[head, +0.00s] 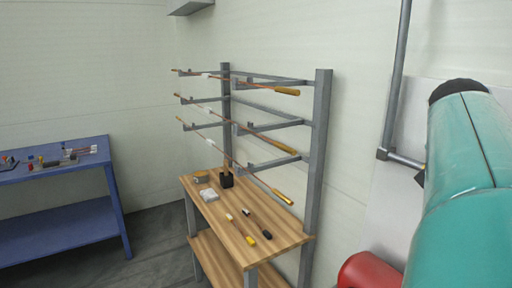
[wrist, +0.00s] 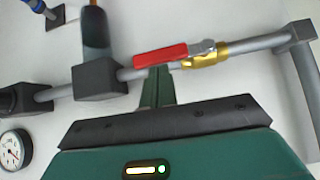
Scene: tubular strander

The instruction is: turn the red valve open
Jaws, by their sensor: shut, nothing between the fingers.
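The red valve shows in the wrist view as a flat red lever (wrist: 160,55) joined to a brass valve body (wrist: 206,60) on a grey pipe (wrist: 240,46). The lever lies roughly along the pipe, reaching left from the brass body. My gripper (wrist: 158,72) points up at the lever from below in the picture. Its fingers are shut together with nothing between them. The fingertips are at the lever's lower edge; I cannot tell whether they touch it. The valve is not visible in the head view.
Dark pipe blocks (wrist: 100,80) and a round gauge (wrist: 14,150) sit left of the valve. In the head view, a wooden workbench (head: 215,215) with a grey rack (head: 317,150) of long tools stands mid-picture, a blue table (head: 70,175) at left, and a red rounded object (head: 368,271) below right.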

